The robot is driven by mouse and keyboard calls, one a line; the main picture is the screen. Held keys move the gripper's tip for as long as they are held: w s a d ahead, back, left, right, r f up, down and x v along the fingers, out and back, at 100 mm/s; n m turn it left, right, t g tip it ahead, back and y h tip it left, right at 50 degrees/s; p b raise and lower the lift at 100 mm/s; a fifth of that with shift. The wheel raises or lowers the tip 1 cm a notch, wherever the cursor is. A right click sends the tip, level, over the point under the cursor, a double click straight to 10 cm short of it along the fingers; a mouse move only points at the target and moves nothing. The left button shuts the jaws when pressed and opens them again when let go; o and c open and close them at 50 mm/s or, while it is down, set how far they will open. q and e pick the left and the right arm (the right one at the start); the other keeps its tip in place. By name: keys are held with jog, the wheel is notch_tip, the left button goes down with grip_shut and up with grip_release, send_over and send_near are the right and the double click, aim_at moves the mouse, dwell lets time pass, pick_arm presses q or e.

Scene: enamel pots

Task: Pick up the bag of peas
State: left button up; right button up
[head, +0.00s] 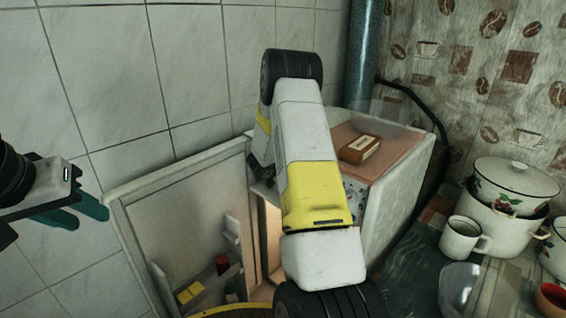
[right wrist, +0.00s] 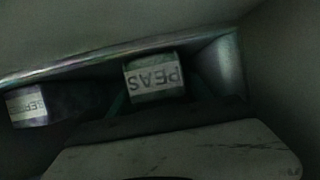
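The bag of peas (right wrist: 153,78) shows in the right wrist view, pale green-grey with a white label reading PEAS upside down. It lies in a dim compartment. My right gripper (right wrist: 160,98) has dark teal fingers, faintly seen to the left and right of the bag. They look spread apart; whether they touch the bag is too dark to tell. In the head view my right arm reaches down to the open fridge and hides the right gripper and the bag. My left gripper (head: 90,219) is at the left edge, open and empty, in front of the tiled wall.
The fridge door (head: 185,225) stands open at left. A brown box (head: 360,149) lies on the fridge top (head: 395,140). A purple bag (right wrist: 27,106) with a partly readable label lies left of the peas. Pots (head: 510,205) and a mug (head: 460,238) stand on the right.

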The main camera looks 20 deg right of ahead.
jog(key=c, duration=0.9)
jog(key=shift+r, duration=0.15)
